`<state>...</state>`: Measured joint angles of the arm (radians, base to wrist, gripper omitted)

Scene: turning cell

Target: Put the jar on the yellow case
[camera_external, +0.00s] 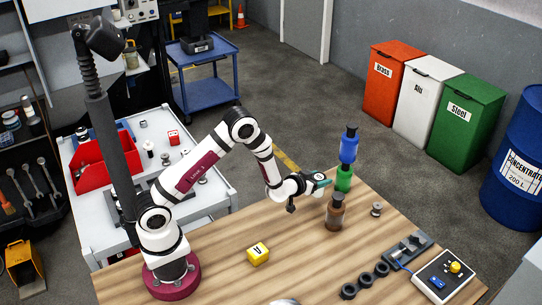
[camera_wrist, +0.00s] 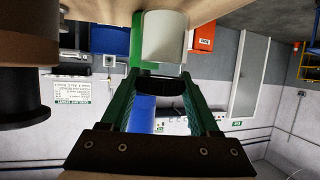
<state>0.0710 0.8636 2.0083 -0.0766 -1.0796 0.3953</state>
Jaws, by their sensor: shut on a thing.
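A green jar (camera_external: 344,180) with a dark lid stands at the far edge of the wooden table. In the wrist view the green jar (camera_wrist: 172,64) shows a white label, and its dark lid lies between my fingers. My gripper (camera_external: 322,182) reaches it from the left and is shut on it, with its fingers (camera_wrist: 160,88) at the lid. A blue bottle (camera_external: 348,150) appears directly above the green jar; contact between them is not clear. The yellow case (camera_external: 258,255), a small block marked with a letter, lies on the table toward the front left, apart from my gripper.
A brown bottle (camera_external: 335,213) with a dark cap stands close in front of my gripper. A small metal part (camera_external: 377,209), black rings (camera_external: 365,281), a grey fixture (camera_external: 409,249) and a control box (camera_external: 444,277) lie to the right. Table around the yellow case is clear.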

